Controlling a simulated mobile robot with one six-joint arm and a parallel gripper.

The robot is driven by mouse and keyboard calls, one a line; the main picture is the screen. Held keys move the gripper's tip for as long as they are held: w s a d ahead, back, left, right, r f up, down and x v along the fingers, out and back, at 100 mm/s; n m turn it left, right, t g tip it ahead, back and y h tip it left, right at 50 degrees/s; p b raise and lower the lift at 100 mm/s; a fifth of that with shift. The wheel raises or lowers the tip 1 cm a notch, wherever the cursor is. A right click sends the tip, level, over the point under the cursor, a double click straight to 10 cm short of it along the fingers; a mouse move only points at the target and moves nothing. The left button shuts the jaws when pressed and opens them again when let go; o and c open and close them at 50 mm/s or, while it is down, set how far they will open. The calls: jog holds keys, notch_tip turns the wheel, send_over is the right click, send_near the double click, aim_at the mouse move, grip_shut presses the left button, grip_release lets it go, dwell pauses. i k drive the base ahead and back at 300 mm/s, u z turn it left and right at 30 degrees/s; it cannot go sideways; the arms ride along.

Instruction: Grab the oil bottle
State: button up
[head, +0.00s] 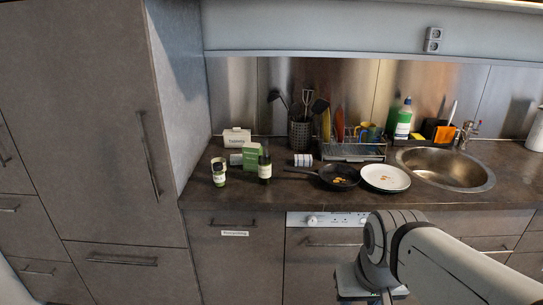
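A dark, slim bottle (264,166) with a pale label, which looks like the oil bottle, stands upright on the counter left of the pan. It is in front of a green box and apart from my arm. My arm reaches in from the lower right, below the counter's front edge. My gripper is mostly hidden behind the arm's links at the bottom, so its fingers cannot be made out.
A jar (219,173) stands left of the bottle, and a green box (252,157) is close behind it. A pan (339,177), a white plate (385,178) and a sink (446,168) are to the right. A tall cabinet (95,120) bounds the counter (290,194) at left.

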aim_at(264, 156)
jog(key=i, duration=0.9)
jog(key=u, duration=0.05)
